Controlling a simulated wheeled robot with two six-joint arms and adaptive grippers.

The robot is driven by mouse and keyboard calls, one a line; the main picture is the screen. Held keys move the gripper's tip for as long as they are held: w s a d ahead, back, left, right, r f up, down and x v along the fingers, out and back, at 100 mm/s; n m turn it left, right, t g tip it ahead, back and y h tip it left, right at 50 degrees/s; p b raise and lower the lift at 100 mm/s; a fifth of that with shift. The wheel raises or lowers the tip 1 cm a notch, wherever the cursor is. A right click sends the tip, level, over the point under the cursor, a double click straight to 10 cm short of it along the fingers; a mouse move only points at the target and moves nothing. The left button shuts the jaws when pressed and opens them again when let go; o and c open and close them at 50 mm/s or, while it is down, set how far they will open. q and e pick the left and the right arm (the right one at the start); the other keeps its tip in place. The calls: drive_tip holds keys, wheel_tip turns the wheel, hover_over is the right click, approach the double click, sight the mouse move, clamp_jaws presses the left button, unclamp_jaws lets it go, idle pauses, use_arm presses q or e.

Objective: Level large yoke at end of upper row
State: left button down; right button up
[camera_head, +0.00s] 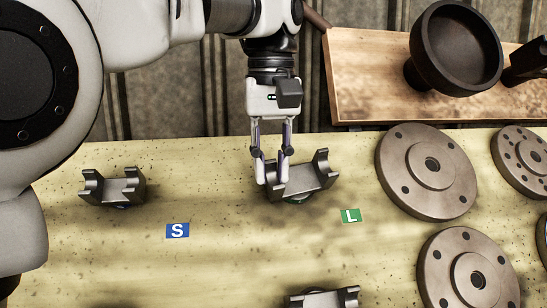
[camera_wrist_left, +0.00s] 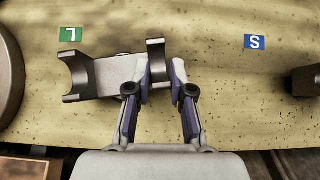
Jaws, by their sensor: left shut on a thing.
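The large yoke (camera_head: 303,180), a grey metal U-shaped part, lies beside the green L label (camera_head: 351,215). It looks slanted in the head view, with its right end higher in the picture, and a bit of green shows beneath it. My left gripper (camera_head: 272,178) is shut on its left upright ear. In the left wrist view, the fingers (camera_wrist_left: 163,72) sit on either side of that ear, and the yoke's body (camera_wrist_left: 105,76) extends left. A smaller yoke (camera_head: 113,188) stands at the left with blue beneath it. My right gripper is not in view.
The blue S label (camera_head: 177,231) lies between the yokes. Another yoke (camera_head: 322,299) is cut off at the bottom edge. Round flanges (camera_head: 428,172) crowd the right side. A wooden board (camera_head: 370,80) with a dark bowl-shaped part (camera_head: 455,50) is behind. The table between the labels is clear.

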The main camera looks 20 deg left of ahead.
use_arm(q)
drive_tip(key=shift+f, duration=0.3)
drive_tip(key=shift+s+m+g+y, duration=0.15)
drive_tip(key=shift+m+g+y, duration=0.35)
drive_tip(key=shift+m+y, duration=0.4)
drive_tip(key=shift+d+m+y, duration=0.1)
drive_tip(key=shift+m+y, duration=0.2)
drive_tip(key=shift+m, duration=0.2)
drive_tip(key=c, duration=0.9)
unclamp_jaws()
drive_tip(key=shift+s, duration=0.1)
drive_tip(key=shift+o, duration=0.4)
drive_tip(key=shift+w+a, duration=0.35)
drive_tip(key=shift+a, duration=0.15)
drive_tip(key=shift+s+d+r, duration=0.1)
drive_tip(key=shift+s+d, duration=0.05)
drive_tip(key=shift+d, duration=0.05)
